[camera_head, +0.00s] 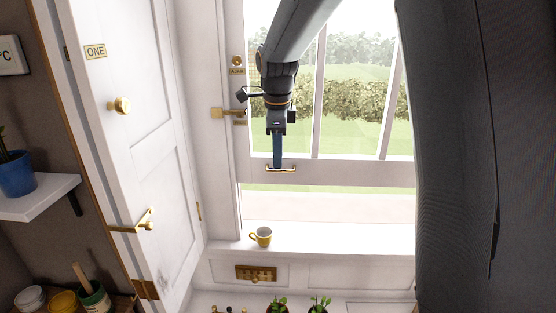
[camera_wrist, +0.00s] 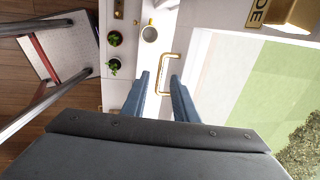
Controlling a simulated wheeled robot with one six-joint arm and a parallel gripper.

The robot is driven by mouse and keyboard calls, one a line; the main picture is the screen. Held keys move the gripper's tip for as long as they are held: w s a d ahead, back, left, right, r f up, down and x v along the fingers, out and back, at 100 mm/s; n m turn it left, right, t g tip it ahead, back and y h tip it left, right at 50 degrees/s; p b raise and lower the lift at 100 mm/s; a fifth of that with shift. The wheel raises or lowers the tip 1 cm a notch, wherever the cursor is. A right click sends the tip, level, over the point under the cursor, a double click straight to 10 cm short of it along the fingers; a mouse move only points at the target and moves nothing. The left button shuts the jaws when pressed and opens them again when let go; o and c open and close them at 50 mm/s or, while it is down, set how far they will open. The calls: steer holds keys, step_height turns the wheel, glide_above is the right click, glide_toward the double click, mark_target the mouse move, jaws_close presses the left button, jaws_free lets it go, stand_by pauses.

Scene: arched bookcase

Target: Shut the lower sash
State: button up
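The lower sash (camera_head: 345,173) is raised, with an open gap between its bottom rail and the white sill (camera_head: 340,236). A brass pull handle (camera_head: 292,169) sits on the bottom rail and also shows in the wrist view (camera_wrist: 180,66). My gripper (camera_head: 277,164) points down at this handle. In the wrist view its two blue fingers (camera_wrist: 161,77) are spread apart, with part of the handle showing between them. I cannot tell whether a finger touches the handle.
Potted plants (camera_head: 320,304) stand lower down. A white door (camera_head: 148,130) with brass hardware is at the left. A ladder-like frame (camera_wrist: 50,70) shows in the wrist view.

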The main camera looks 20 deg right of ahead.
steer(key=shift+w+d+f, duration=0.1)
steer(key=shift+w+f, duration=0.05)
steer(key=shift+f, duration=0.6)
steer(key=shift+w+f, duration=0.15)
steer(key=shift+f, duration=0.6)
jaws_close()
stand_by(0.4)
